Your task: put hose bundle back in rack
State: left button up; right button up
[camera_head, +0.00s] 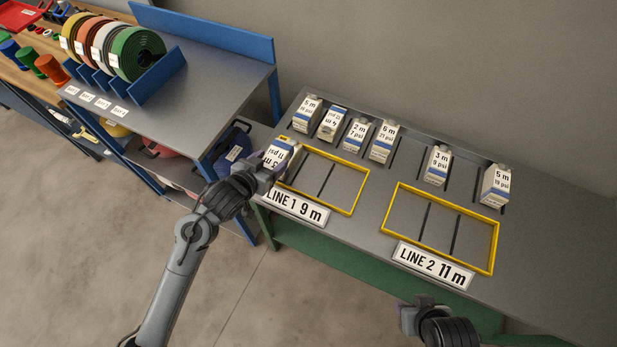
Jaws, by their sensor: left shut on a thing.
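My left gripper (268,172) is shut on a white box-shaped hose bundle (280,152) whose label reads upside down, "3 m" with a psi figure. It holds the bundle at the left end of the yellow LINE 1 frame (352,207); whether the bundle touches the table I cannot tell. Similar labelled bundles stand in a row in the slotted rack (461,183) along the table's back, among them "2 m" (357,134), "6 m" (383,142), "3 m" (437,165) and "5 m" (496,186). My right gripper (415,312) is low at the front; its fingers are unclear.
The yellow LINE 2 frame (494,247) is empty. Signs read "LINE 1 9 m" (296,206) and "LINE 2 11 m" (432,264). A blue-legged bench (200,88) at left carries coloured hose coils (137,53). The grey table's right end (565,270) is clear.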

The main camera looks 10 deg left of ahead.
pick_arm(q)
jog(key=w+d+f+b, duration=0.1)
jog(key=d+f, duration=0.1)
jog(key=d, duration=0.1)
jog(key=w+d+f+b, duration=0.1)
jog(key=w+d+f, duration=0.1)
jog(key=d, duration=0.1)
jog(key=w+d+f+b, duration=0.1)
jog(key=w+d+f, duration=0.1)
jog(key=d+f, duration=0.1)
jog(key=shift+w+d, duration=0.15)
jog(key=shift+d, duration=0.4)
jog(key=shift+f+b, duration=0.4)
jog(key=shift+f, duration=1.65)
jog(key=shift+f, duration=0.1)
jog(key=o, duration=1.3)
